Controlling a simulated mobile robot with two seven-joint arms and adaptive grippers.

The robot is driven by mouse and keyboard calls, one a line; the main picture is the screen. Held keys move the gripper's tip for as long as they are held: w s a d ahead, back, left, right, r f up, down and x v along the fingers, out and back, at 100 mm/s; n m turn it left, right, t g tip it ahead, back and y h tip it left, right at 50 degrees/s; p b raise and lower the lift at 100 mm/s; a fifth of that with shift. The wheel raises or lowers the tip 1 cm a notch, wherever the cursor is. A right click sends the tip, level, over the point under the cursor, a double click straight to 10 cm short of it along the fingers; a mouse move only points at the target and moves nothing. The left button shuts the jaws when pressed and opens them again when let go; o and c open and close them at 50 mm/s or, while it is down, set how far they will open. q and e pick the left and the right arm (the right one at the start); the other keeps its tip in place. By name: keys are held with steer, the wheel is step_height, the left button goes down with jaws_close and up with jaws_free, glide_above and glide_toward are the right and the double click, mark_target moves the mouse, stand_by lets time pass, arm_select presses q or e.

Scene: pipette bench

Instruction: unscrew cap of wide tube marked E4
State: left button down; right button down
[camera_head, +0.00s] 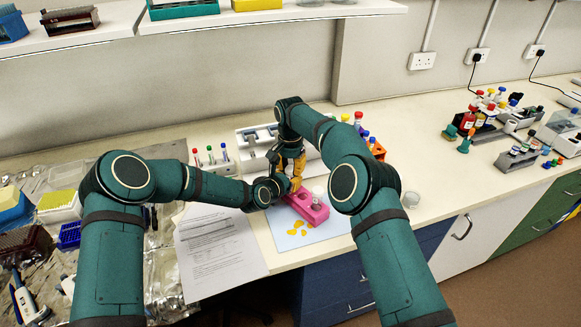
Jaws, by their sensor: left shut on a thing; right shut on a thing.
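A pink rack (312,212) stands on a pale blue mat (331,228) at the middle front of the bench. A wide tube with a pale cap (318,193) stands in the rack's right end; I cannot read any marking. My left gripper (290,187) reaches in from the left, low at the rack's left end. My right gripper (296,181) points down from above and meets it there. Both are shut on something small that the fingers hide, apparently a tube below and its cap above. The E4 label is not visible.
Yellow pieces (299,231) lie on the mat. A printed sheet (212,252) lies left of it. Small capped tubes (211,157) stand behind. A clear round dish (411,199) is to the right. The bench beyond it is free up to the bottles (468,121).

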mark_target(290, 168)
steer(key=n, duration=0.6)
steer(key=shift+n, duration=0.4)
steer(key=n, duration=0.6)
steer(key=shift+r, duration=0.15)
steer(key=shift+r, duration=0.8)
steer(key=shift+r, duration=0.25)
steer(key=shift+r, duration=1.95)
arm_select(q)
steer(key=c, duration=0.8)
jaws_free()
